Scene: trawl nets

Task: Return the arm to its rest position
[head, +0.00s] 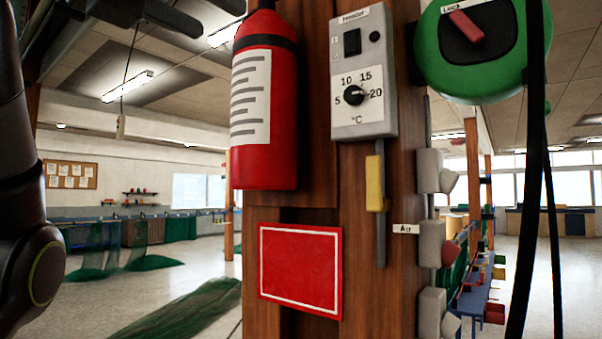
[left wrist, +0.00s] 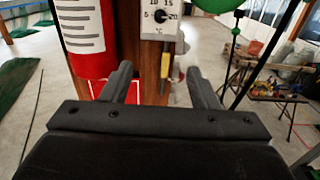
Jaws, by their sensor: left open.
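My left gripper (left wrist: 160,84) is open, with its two dark fingers apart and nothing between them in the left wrist view. In the head view it shows only in part at the top left edge (head: 178,18), with my left arm (head: 28,220) down the left side. Beyond the fingers stands a wooden post (head: 390,215) carrying a heater control (head: 362,118) with a dial (head: 354,95). The gripper is apart from the post and the control as far as I can see. My right gripper is not in view.
A red fire extinguisher (head: 265,160) and a red panel (head: 300,270) are on the post. A green reel (head: 440,50) with hanging black straps is at the right. Several grey switches line the post's right side. Green nets (head: 180,312) lie on the floor behind; open floor shows at both sides.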

